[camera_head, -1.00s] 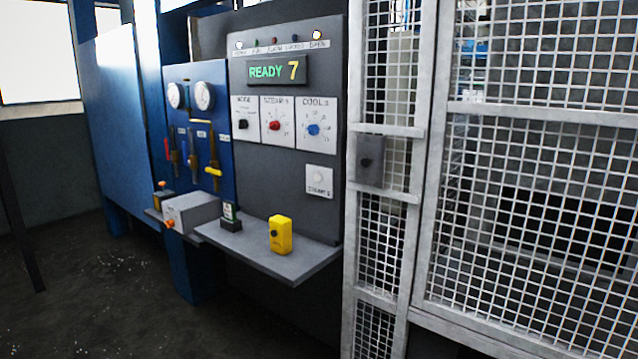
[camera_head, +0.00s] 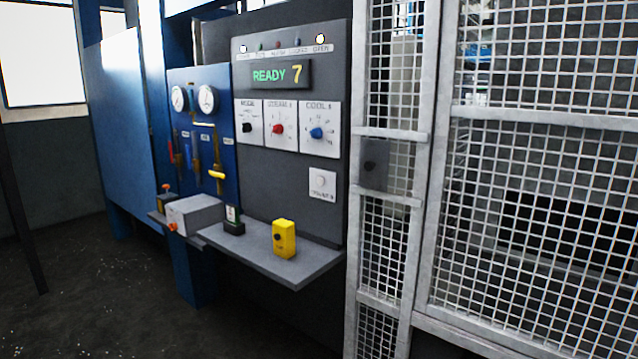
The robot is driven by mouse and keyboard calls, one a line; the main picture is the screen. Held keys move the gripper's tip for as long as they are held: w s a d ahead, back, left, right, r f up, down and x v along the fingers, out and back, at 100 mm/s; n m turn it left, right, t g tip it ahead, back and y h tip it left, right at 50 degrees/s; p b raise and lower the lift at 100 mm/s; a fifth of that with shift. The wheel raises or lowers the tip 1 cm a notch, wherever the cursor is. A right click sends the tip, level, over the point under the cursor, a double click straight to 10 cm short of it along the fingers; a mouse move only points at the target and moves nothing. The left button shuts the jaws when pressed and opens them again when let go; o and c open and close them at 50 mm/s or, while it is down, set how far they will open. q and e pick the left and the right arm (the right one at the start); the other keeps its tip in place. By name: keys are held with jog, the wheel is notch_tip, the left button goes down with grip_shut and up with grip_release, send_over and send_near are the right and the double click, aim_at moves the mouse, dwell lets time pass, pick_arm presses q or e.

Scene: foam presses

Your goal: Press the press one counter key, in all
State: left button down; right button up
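The press control panel (camera_head: 268,182) is a dark upright board with a lit display (camera_head: 281,75) reading "READY 7". The counter key (camera_head: 321,183) appears to be the white square plate with a round button low on the right of the panel; its small label is too blurred to read surely. Above it are three white dial plates, with a black knob (camera_head: 247,128), a red knob (camera_head: 278,129) and a blue knob (camera_head: 316,133). Neither of my grippers is in view, and nothing touches the panel.
A grey shelf (camera_head: 262,262) juts out below the panel. It carries a yellow box (camera_head: 284,239), a small dark block (camera_head: 234,221) and a grey box (camera_head: 196,214). A blue panel with gauges (camera_head: 207,98) stands left. A mesh fence (camera_head: 545,190) stands right. The left floor is clear.

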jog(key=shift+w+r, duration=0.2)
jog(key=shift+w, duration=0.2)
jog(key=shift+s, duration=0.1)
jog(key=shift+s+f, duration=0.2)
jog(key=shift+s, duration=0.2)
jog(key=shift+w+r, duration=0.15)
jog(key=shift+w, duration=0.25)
